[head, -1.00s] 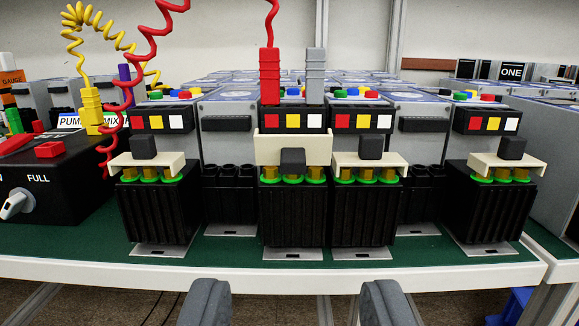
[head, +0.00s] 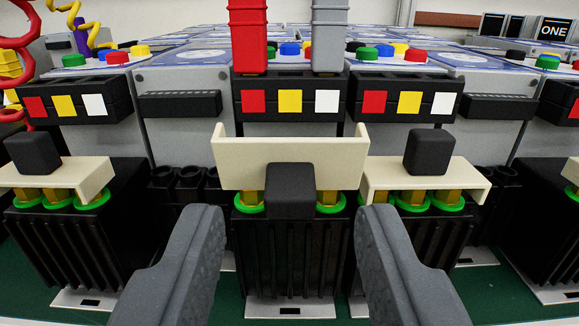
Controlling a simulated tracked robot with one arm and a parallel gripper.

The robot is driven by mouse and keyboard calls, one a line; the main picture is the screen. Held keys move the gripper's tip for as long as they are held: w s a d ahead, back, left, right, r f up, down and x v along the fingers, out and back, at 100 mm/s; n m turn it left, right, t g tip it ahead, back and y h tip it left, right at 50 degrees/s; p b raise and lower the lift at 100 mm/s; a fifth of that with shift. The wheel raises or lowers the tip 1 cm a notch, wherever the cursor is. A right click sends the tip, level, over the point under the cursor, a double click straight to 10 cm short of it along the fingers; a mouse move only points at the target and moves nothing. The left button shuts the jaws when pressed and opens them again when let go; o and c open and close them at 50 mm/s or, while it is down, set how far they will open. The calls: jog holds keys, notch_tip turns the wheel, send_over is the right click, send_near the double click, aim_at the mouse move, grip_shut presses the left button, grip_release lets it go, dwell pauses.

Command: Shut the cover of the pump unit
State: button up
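The middle unit carries a cream cover (head: 290,158) that stands tilted up, with its black knob (head: 290,189) facing me. Green-ringed brass terminals (head: 249,204) show below the cover's lower edge. A red plug (head: 249,38) and a grey plug (head: 330,38) stand in the top of this unit. I cannot read a label that names it as the pump unit. My gripper (head: 290,212) is open and empty, its two grey fingers apart on either side of the knob in the picture, nearer to me than the unit. No contact shows.
Neighbouring units have lowered cream covers with knobs on top, at left (head: 60,176) and right (head: 424,176). The right one stands close beside the middle unit. Black socket blocks (head: 180,186) sit between units. Coiled red cable (head: 22,52) hangs at the far left.

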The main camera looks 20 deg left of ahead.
jog(key=shift+x, duration=0.9)
